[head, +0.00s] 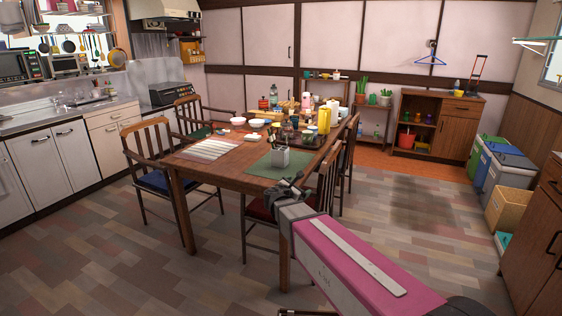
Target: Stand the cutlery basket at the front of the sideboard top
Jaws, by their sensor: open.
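A small pale grey container (282,158), which looks like the cutlery basket, stands upright on the near end of the dining table, on a green mat (262,171). My gripper (291,184) is at the near table edge, just in front of and below the container in the picture. It is open, and its fingers are small and dark here; I cannot tell whether they touch the container. A brown wooden cabinet (463,141), likely the sideboard, stands against the back wall at the right. Its top holds a few small items toward the back, and its front strip looks bare.
The dining table (222,180) holds many bottles, bowls and cups, with a striped mat (206,149) at left. Chairs (153,165) surround it. Bins (508,172) and a cardboard box (507,209) line the right side near another wooden cabinet (540,235). Floor between table and bins is clear.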

